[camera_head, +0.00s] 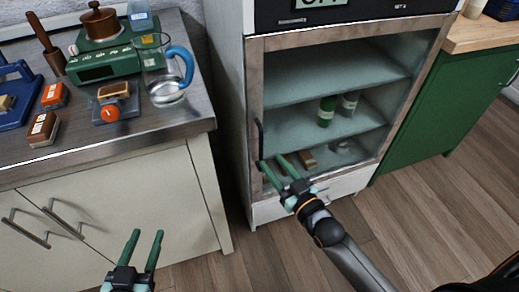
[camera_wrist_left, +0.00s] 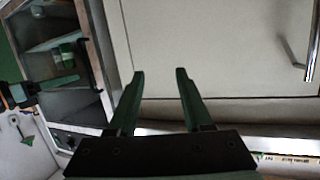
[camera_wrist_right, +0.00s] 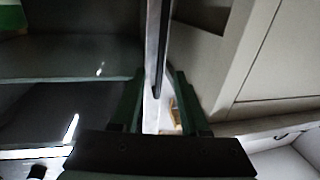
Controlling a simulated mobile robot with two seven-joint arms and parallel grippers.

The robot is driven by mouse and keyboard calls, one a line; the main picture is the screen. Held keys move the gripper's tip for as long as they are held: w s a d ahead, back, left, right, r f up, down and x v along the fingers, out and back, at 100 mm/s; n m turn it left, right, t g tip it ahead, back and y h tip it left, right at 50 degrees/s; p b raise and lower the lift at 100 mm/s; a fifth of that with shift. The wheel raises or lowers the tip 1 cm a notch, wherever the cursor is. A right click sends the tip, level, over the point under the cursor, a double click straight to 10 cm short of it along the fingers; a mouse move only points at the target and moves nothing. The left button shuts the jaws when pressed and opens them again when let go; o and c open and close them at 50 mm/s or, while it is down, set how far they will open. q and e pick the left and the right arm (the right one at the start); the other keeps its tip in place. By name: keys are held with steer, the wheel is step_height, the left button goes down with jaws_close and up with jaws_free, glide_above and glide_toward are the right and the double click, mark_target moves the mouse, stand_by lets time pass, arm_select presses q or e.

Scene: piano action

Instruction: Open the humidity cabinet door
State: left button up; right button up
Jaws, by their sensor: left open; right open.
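The humidity cabinet (camera_head: 228,75) stands right of the counter with a dark display panel on top. Its framed glass door (camera_head: 330,37) appears closed, with shelves visible through it. A dark vertical handle (camera_head: 259,138) is on the door's left side. My right gripper (camera_head: 272,163) is open at the handle's lower end. In the right wrist view a dark upright bar, seemingly the handle (camera_wrist_right: 154,60), reaches down between the fingers; contact cannot be told. My left gripper (camera_head: 145,236) is open and empty, low in front of the counter; its fingers also show in the left wrist view (camera_wrist_left: 160,75).
The metal-topped counter (camera_head: 110,140) at left bears a glass jug (camera_head: 165,85), a green device (camera_head: 100,63) and several small items. A green cupboard (camera_head: 435,110) stands right of the cabinet. Wooden floor (camera_head: 440,200) lies clear in front of it.

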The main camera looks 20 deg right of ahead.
mark_target(262, 150)
arm_select(q)
step_height(262, 150, up, 9)
steer(key=w+m+t+h+b, duration=0.1)
steer(key=t, duration=0.3)
steer(key=shift+w+d+r+m, duration=0.15)
steer(key=shift+w+m, duration=0.05)
steer(key=shift+m, duration=0.1)
arm_select(e)
steer(key=x, duration=0.7)
steer(key=shift+c, duration=0.3)
jaws_close()
